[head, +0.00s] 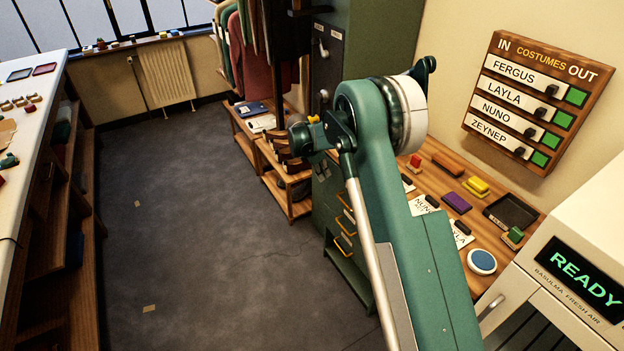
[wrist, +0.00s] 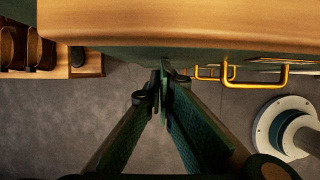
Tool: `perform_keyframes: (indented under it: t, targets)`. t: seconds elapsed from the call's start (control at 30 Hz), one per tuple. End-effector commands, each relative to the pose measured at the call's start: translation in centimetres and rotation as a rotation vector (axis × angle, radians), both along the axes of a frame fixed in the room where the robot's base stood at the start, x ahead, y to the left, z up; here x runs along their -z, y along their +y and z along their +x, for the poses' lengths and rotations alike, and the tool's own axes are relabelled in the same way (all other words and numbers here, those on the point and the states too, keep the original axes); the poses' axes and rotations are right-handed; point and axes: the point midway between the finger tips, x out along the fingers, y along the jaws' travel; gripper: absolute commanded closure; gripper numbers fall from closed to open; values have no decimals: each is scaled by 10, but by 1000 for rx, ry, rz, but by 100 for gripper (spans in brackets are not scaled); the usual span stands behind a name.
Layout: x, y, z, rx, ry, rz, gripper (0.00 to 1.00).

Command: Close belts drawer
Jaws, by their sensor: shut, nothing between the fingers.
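A green drawer unit (head: 327,205) stands under the wooden table, partly hidden behind my arm. Several yellow handles (head: 344,241) show on its front. Their labels are too small to read, so I cannot tell which drawer is for belts, nor how far any drawer stands out. In the wrist view, a yellow handle (wrist: 257,86) sticks out at the upper right, with others partly seen beside it. My gripper (wrist: 163,76) is shut and empty, its fingertips just off the green front below the wooden edge, left of the handles. I cannot make out the gripper in the head view.
The wooden tabletop (wrist: 180,20) overhangs close to the fingertips. Stamps, pads and name cards lie on the table (head: 425,182). A low wooden shoe rack (head: 272,182) stands to the left. A white appliance (head: 570,265) is at the right.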

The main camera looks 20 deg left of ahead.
Motion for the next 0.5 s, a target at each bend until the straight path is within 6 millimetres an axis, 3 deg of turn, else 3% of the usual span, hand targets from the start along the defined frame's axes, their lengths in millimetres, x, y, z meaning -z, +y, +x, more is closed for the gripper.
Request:
perform_keyframes:
  t: [0.5]
  targets:
    - [0,-13,12,3,-4,-2,100]
